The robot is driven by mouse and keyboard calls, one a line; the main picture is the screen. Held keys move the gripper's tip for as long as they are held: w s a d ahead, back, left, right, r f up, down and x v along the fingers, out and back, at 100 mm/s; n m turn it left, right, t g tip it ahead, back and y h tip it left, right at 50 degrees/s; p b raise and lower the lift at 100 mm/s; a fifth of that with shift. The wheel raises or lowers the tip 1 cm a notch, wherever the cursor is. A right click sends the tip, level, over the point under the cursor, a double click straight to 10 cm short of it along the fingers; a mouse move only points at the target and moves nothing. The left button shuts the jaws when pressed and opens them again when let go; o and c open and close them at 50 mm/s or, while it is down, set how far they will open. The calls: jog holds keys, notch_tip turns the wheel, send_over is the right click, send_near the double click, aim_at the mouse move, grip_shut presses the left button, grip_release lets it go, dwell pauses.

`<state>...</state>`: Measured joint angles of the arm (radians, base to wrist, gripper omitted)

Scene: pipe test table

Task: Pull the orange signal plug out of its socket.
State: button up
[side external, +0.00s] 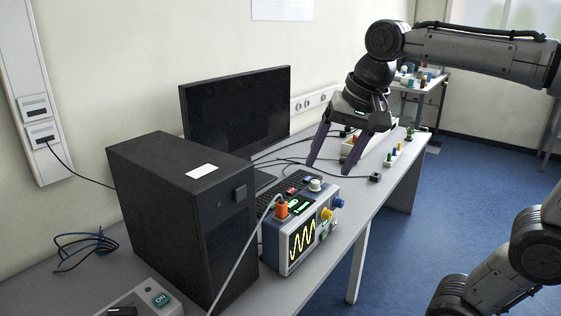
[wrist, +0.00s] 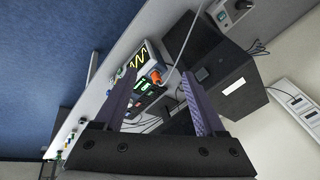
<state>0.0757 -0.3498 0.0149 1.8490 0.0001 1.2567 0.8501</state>
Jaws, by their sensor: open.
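The orange signal plug (side external: 281,210) sits upright in the top of the oscilloscope (side external: 306,222), with a grey cable running from it down past the black computer case. In the wrist view the plug (wrist: 154,76) appears between my fingers but farther off, on the oscilloscope (wrist: 143,60) with its yellow wave on screen. My gripper (side external: 335,158) is open and empty, above the table behind the oscilloscope and apart from the plug. Its purple fingers also show in the wrist view (wrist: 160,97). The socket itself is hidden under the plug.
A tall black computer case (side external: 180,215) stands left of the oscilloscope. A monitor (side external: 235,110) and keyboard (side external: 283,189) are behind it. Loose cables cross the table (side external: 375,205). A switch box (side external: 150,298) is at the front left. The space above the oscilloscope is free.

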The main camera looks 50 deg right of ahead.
jog(key=w+d+r+m+g, duration=0.1)
jog(key=w+d+m, duration=0.2)
jog(key=w, duration=0.4)
jog(key=m+g, duration=0.3)
jog(key=m, duration=0.1)
send_over(281, 203)
notch_tip(281, 203, down, 14)
notch_tip(281, 203, down, 13)
jog(key=shift+r, duration=0.2)
